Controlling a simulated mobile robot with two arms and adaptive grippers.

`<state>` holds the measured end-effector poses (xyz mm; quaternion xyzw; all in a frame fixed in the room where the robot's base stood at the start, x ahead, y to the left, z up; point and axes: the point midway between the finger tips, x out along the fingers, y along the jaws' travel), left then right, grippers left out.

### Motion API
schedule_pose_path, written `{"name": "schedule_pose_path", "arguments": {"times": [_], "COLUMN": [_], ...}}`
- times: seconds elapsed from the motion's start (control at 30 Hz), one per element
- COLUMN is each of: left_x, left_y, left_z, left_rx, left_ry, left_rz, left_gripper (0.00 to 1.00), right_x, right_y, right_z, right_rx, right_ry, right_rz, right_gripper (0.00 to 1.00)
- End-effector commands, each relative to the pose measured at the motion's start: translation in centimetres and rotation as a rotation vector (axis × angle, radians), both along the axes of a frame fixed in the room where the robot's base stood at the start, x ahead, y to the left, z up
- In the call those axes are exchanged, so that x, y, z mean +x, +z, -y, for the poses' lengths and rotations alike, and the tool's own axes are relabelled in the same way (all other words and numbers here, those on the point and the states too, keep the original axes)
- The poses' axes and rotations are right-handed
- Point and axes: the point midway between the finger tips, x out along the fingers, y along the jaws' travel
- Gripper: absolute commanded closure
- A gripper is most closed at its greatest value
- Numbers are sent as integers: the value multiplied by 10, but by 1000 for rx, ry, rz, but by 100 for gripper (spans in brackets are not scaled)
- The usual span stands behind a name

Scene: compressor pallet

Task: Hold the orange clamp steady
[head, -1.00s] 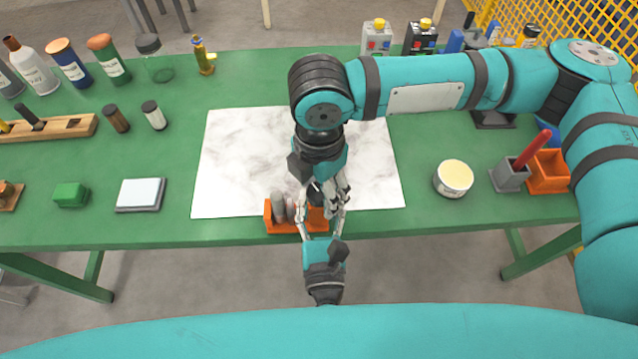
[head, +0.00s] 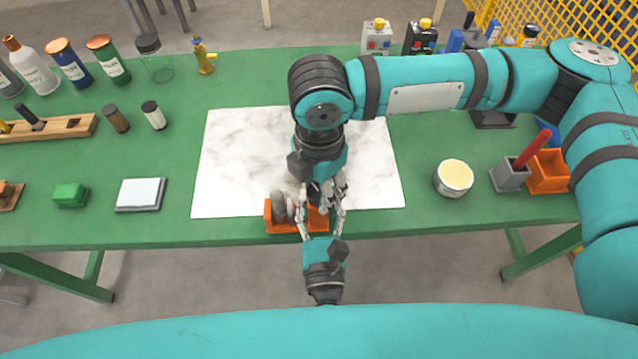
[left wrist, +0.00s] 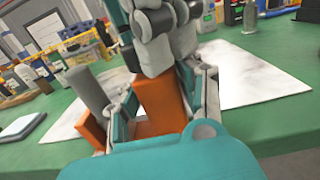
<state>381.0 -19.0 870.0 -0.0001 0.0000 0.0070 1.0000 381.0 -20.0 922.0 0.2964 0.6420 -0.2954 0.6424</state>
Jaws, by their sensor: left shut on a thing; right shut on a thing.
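The orange clamp (head: 283,227) sits at the front edge of the white marbled sheet, with rounded grey parts (head: 279,206) at its left end. My left gripper (head: 320,216) reaches in from the front and is shut on the clamp. In the left wrist view the clamp's upright orange block (left wrist: 160,103) stands between its fingers, and a grey cylinder (left wrist: 88,88) rises at the left. My right gripper (head: 325,193) comes down from above, close over the clamp's right part. It is shut, and what it grips is hidden by its fingers.
The white sheet (head: 240,150) lies on the green table (head: 430,222). A round tin (head: 453,180), a grey holder (head: 510,175) and an orange bin (head: 548,172) stand at the right. A scale-like pad (head: 140,195) and a green block (head: 70,194) lie at the left.

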Motion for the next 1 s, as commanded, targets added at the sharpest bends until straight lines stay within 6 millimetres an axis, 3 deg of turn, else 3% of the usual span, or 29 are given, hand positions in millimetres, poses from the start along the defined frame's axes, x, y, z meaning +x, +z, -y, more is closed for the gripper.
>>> {"name": "schedule_pose_path", "arguments": {"times": [0.87, 0.9, 1.0], "left_x": [0, 0, 0], "left_y": [-1, -1, -1], "left_z": [0, 0, 0], "left_rx": [2, 2, 2], "left_ry": [0, 0, 0], "left_rz": [-1, -1, -1], "left_gripper": [100, 100, 100], "right_x": [1, 1, 1], "right_y": [1, 1, 1], "right_z": [0, 0, 0], "right_rx": [2, 2, 2], "right_ry": [-1, -1, -1], "right_rz": [2, 2, 2], "right_gripper": [93, 60, 46]}}
